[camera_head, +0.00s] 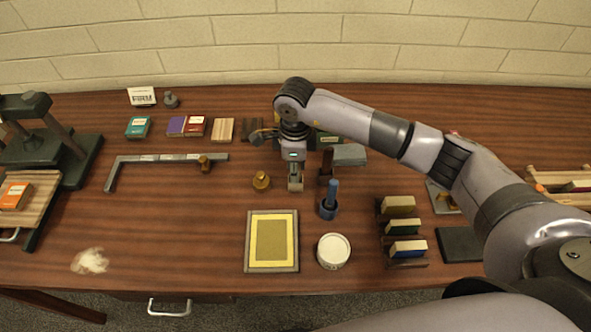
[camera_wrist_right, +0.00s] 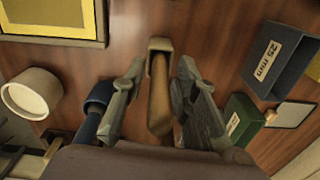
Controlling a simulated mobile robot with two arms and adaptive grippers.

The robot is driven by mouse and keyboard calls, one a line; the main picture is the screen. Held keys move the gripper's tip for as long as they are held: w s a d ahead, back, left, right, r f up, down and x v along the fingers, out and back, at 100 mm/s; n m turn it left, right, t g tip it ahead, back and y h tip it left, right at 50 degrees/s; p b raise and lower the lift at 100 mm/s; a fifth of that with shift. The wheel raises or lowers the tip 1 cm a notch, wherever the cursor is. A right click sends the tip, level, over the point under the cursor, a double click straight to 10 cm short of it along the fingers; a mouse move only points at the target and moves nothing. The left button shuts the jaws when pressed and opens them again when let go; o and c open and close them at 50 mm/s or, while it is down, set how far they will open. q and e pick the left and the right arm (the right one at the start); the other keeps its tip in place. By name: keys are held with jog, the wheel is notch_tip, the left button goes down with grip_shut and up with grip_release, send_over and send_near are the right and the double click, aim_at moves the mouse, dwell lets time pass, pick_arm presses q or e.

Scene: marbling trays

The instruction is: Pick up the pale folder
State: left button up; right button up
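A tan upright piece with a blunt squared end, which looks like the pale folder (camera_wrist_right: 159,100), stands between the fingers of my right gripper (camera_wrist_right: 161,66) in the right wrist view. A narrow gap shows on each side of it near the fingertips, so the gripper is open around it. In the head view my right gripper (camera_head: 295,182) points down at mid-table and hides much of what it surrounds. A dark brown upright piece (camera_head: 326,165) is just right of it. My left gripper is not in view.
A brass piece (camera_head: 261,181) is to the left. A grey box (camera_wrist_right: 280,60) and a green box (camera_wrist_right: 240,121) stand close too.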

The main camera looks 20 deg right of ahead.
grip_shut()
jog(key=shift+r, duration=0.1)
jog(key=shift+r, duration=0.6)
notch_tip(320, 180, up, 19)
jog(key=b, duration=0.4)
jog(key=shift+f, duration=0.15)
